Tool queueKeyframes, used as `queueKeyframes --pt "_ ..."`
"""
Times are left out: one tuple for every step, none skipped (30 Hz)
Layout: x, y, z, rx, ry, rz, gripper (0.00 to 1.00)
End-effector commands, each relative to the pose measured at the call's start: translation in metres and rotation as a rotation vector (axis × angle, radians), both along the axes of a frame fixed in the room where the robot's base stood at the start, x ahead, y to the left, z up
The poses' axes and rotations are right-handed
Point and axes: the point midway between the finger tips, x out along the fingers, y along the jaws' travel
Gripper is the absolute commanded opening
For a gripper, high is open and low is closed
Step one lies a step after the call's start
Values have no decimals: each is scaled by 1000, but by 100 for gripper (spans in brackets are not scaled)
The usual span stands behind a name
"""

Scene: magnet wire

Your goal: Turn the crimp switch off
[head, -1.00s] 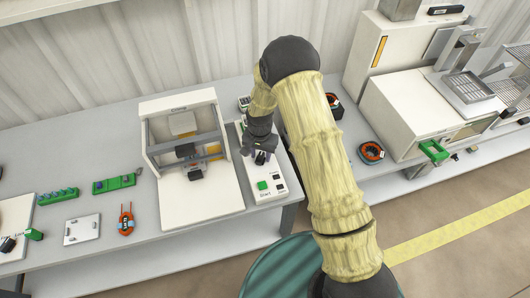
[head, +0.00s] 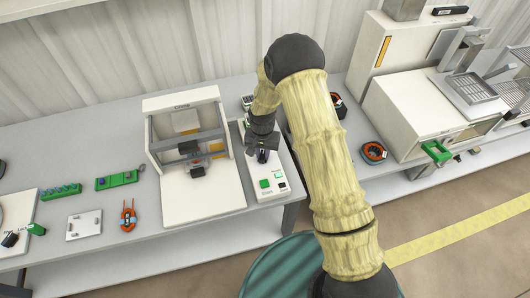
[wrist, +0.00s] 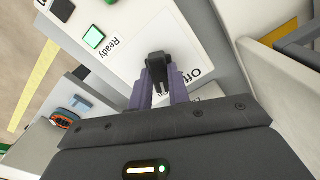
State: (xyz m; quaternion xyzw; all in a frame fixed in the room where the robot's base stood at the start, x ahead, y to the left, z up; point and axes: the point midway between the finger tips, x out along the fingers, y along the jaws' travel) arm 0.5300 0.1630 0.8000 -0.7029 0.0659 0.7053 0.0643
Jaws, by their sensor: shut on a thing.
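The crimp switch (wrist: 158,68) is a black knob on a white control panel (wrist: 137,47), with printed words "Off" and "Ready" near it in the wrist view. My gripper (wrist: 164,86) is shut on the switch, its purple fingers on either side of the knob. In the head view my gripper (head: 262,152) is over the panel (head: 255,182), just right of the white crimp machine (head: 205,197). The fingers hide part of the switch and of the panel's labels.
A green button (head: 264,184) and a small black switch (head: 282,185) sit at the panel's near end. The crimp machine's frame stands close on the left. An orange-black coil (head: 374,152) lies right of my arm.

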Motion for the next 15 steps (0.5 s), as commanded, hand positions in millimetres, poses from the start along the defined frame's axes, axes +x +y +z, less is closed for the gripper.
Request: queueKeyframes --pt "7 -2 3 1 -18 25 0" --pt "7 -2 3 1 -18 48 0" --pt "7 -2 3 1 -19 79 0" --pt "7 -2 3 1 -19 103 0" --pt "7 -2 3 1 -19 128 0" --pt "7 -1 3 2 -19 163 0" --pt "7 -1 3 1 -20 190 0" --pt "7 -2 3 1 -20 217 0" --pt "8 -2 4 1 -20 254 0" --pt "8 -2 4 1 -20 282 0" --pt "8 -2 4 0 -21 310 0" --pt "8 -2 4 0 -21 349 0" --pt "8 -2 4 0 -20 377 0" --pt "8 -2 4 1 -20 406 0" --pt "8 -2 4 1 -20 445 0"
